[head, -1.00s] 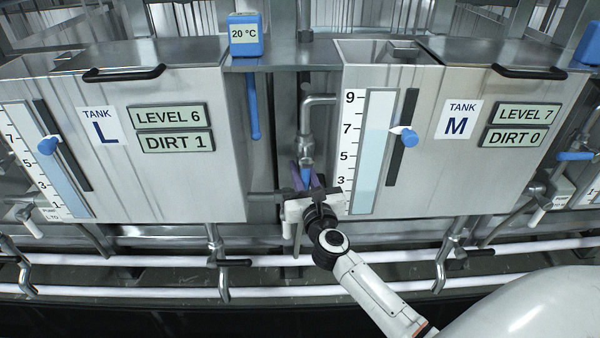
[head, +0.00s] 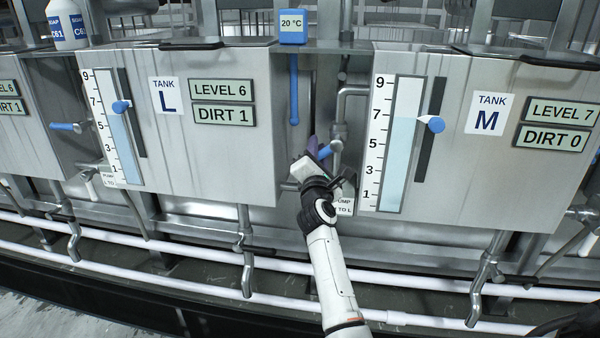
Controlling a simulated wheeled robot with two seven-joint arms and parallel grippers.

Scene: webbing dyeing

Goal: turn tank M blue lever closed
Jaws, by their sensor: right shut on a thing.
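Tank M (head: 455,150) is the steel tank right of centre, with a level gauge (head: 398,150) on its left side. Its blue lever (head: 326,151) sits on a pipe valve in the gap between tank L and tank M. The lever points left and slightly down from its pivot, and the fingers partly hide it. My right gripper (head: 317,152), with dark fingers, reaches up from below and is shut on this lever. My left gripper is not in view.
Tank L (head: 230,150) stands left of the gap, with its own blue lever (head: 65,127) lying roughly level. A blue thermometer (head: 293,28) hangs above the gap. Drain pipes (head: 245,250) and long white pipes (head: 190,266) run below the tanks.

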